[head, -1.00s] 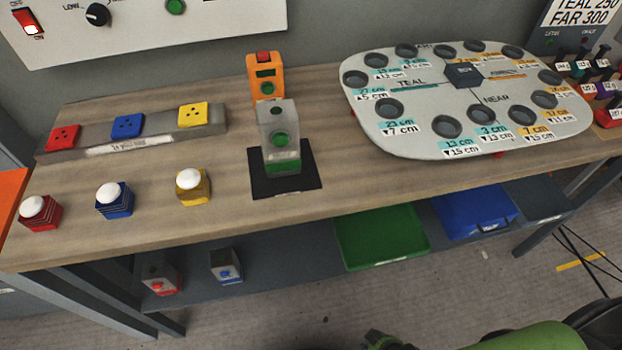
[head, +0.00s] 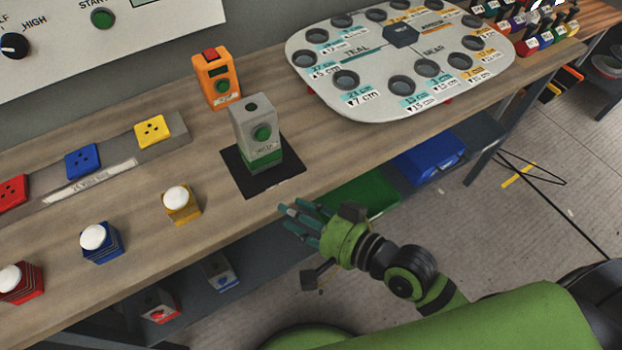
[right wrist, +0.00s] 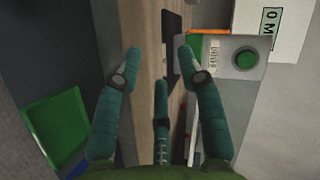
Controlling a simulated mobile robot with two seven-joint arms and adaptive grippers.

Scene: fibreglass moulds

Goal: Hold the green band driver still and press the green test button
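The green band driver (head: 254,131) is a grey upright box with a round green button (head: 262,133) on its front and a green band near its base. It stands on a black mat (head: 286,187) on the bench. It also shows, lying sideways, in the right wrist view (right wrist: 222,62), with its green button (right wrist: 245,58) facing the camera. My right gripper (head: 288,215) is at the bench's front edge, below and right of the driver, apart from it. Its fingers are spread and empty. My left gripper is not in view.
An orange device (head: 216,80) with a red top stands behind the driver. A white plate with holes (head: 376,76) lies to the right. Yellow (head: 181,206) and blue (head: 101,244) blocks with white domes stand left. The bench front between them and the driver is clear.

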